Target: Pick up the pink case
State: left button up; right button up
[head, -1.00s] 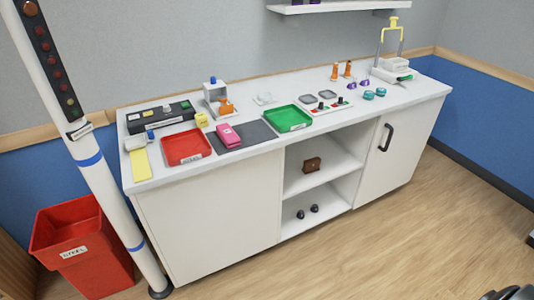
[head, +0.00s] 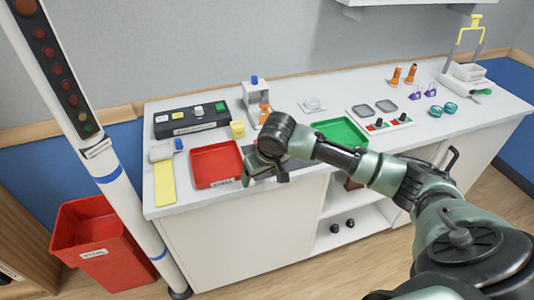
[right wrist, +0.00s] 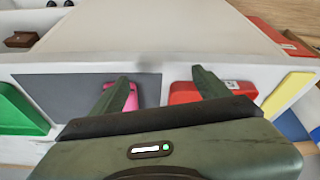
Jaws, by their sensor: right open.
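My right gripper (head: 262,172) is over the front edge of the counter, just right of the red tray (head: 216,164). In the right wrist view the gripper (right wrist: 160,76) is open, its fingers apart with nothing between them. The pink case is beyond the left-hand finger. I cannot tell the exact height gap. My left gripper is out of view.
The green tray (head: 341,131) is right of the mat. A white pole (head: 120,189) and a red bin (head: 103,247) stand at the counter's left end.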

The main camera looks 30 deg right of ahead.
jog(key=w+d+r+m, duration=0.2)
jog(key=w+d+r, duration=0.15)
jog(key=d, duration=0.35)
jog(key=shift+h, duration=0.4)
jog(key=p+x, duration=0.2)
jog(key=x, duration=0.3)
jog(key=shift+w+d+f, duration=0.1)
jog(key=shift+d+f, duration=0.05)
jog(key=shift+d, duration=0.05)
jog(key=shift+w+f, duration=0.2)
jog(key=shift+f, duration=0.3)
jog(key=c, duration=1.4)
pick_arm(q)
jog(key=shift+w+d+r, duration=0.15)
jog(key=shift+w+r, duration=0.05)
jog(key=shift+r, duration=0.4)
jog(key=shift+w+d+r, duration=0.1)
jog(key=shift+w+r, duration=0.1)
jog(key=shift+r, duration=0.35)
pick_arm(e)
jog(key=shift+c, duration=0.6)
jog(key=shift+r, duration=0.2)
